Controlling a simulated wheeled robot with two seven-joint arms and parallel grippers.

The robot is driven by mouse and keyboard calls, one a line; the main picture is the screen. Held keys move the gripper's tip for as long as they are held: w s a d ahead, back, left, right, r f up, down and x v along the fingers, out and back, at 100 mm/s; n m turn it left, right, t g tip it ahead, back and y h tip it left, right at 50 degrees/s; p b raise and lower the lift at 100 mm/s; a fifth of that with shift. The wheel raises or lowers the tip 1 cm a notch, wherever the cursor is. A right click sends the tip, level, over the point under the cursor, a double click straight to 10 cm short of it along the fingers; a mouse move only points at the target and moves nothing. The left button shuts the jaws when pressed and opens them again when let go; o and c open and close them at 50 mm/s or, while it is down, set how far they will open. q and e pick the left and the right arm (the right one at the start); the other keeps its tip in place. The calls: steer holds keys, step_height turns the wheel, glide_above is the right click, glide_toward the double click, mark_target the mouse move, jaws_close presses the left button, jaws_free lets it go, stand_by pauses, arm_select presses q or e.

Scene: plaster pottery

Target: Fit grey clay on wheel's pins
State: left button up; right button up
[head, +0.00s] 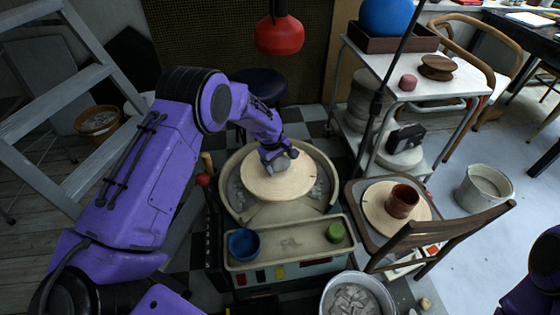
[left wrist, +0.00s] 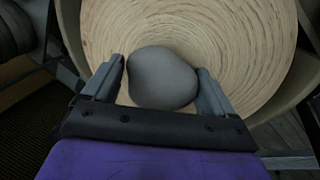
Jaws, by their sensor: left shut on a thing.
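The grey clay (left wrist: 162,77) is a smooth rounded lump between the two fingers of my left gripper (left wrist: 160,86). In the head view, my left gripper (head: 274,152) is over the far-middle part of the pale round wheel head (head: 277,186), and little of the clay shows there. The wheel head also fills the background of the left wrist view (left wrist: 235,50). I cannot tell whether the clay touches the wheel. No pins are discernible; the clay and gripper hide part of the wheel's surface. My right gripper is out of view; only part of that arm shows at bottom right.
The wheel's splash pan (head: 322,205) surrounds the wheel head. A front tray holds a blue bowl (head: 243,244) and a green block (head: 335,232). A chair (head: 440,236) with a reddish-brown pot (head: 402,201) stands close right. A red lamp (head: 279,35) hangs behind.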

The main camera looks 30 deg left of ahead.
arm_select(q)
steer(key=shift+f, duration=0.3)
stand_by(0.5)
